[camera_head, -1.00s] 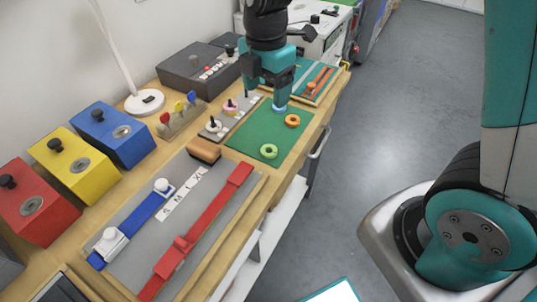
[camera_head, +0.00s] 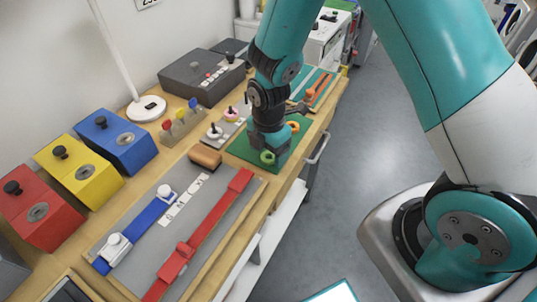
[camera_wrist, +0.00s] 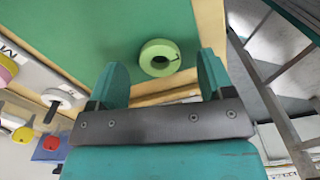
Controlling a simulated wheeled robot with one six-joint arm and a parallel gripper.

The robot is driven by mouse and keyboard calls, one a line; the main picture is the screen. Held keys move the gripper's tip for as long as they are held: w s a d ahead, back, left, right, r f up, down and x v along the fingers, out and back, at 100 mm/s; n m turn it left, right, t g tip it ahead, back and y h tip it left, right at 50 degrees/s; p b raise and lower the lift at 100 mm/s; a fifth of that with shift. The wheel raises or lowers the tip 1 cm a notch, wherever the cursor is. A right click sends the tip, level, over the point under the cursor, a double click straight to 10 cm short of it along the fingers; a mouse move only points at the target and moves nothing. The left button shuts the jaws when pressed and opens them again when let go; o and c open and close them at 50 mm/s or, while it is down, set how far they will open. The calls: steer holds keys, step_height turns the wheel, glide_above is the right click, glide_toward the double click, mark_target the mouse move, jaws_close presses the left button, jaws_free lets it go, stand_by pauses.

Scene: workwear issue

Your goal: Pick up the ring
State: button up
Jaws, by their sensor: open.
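A light green ring (camera_wrist: 148,50) lies flat on the green mat (camera_wrist: 70,35), close to its edge. In the wrist view it sits between and a little beyond the two fingertips of my gripper (camera_wrist: 161,68), which is open and empty. In the head view my gripper (camera_head: 267,146) is low over the mat, right by the green ring (camera_head: 267,158), partly covering it. An orange ring (camera_head: 294,126) lies farther back on the mat. A pink ring (camera_head: 231,114) is around a peg on the grey board left of the mat.
A tan block (camera_head: 205,156) and a grey board with blue and red straps (camera_head: 210,218) lie in front. Red, yellow and blue boxes (camera_head: 122,140) stand at the left. A lamp (camera_head: 146,108) and dark grey box (camera_head: 200,77) stand behind. The bench edge is close on the right.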

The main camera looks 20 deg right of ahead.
steer(key=shift+f, duration=0.5)
steer(key=shift+c, duration=0.2)
steer(key=c, duration=0.9)
steer(key=shift+r, duration=0.1)
steer(key=shift+c, duration=0.2)
